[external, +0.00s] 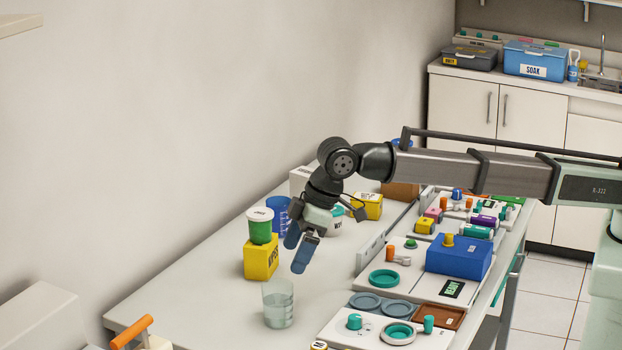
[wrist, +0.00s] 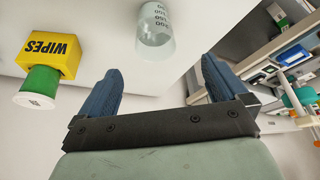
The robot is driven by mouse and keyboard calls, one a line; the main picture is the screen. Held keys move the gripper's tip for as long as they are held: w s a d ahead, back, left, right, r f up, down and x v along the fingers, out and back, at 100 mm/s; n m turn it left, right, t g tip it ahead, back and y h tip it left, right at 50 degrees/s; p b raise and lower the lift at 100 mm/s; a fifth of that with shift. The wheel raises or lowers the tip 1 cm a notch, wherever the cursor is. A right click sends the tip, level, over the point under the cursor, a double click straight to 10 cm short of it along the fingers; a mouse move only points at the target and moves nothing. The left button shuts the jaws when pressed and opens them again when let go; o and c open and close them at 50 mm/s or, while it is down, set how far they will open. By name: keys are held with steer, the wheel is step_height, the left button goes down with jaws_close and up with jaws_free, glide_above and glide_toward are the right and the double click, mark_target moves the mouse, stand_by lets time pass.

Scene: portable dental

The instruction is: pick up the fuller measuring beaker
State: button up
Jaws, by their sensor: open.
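A clear measuring beaker (external: 278,305) stands upright on the table's near part, with pale liquid in it. It also shows in the wrist view (wrist: 154,28), with dark graduation marks, at the top edge and cut off there. A blue, cup-like vessel (external: 279,213) stands farther back, partly hidden by my gripper; I cannot tell its fill level. My gripper (external: 296,254) is open and empty, tilted down above and behind the clear beaker. In the wrist view its two blue fingers (wrist: 162,70) are spread apart, with the beaker beyond their tips and not between them.
A yellow wipes box (external: 261,257) with a green, white-lidded jar (external: 260,226) on top stands left of my gripper. Trays with teal dishes (external: 384,279) and a blue box (external: 458,257) fill the right side. The table left of the clear beaker is bare.

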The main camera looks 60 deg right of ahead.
glide_toward(266, 320)
steer(key=shift+w+d+f, duration=0.3)
steer(key=shift+w, duration=0.05)
steer(key=shift+d+x, duration=0.1)
steer(key=shift+x, duration=1.2)
steer(key=shift+d+x, duration=0.15)
steer(key=shift+x, duration=1.2)
steer(key=shift+s, duration=0.1)
steer(key=shift+c, duration=0.4)
steer(key=c, duration=1.1)
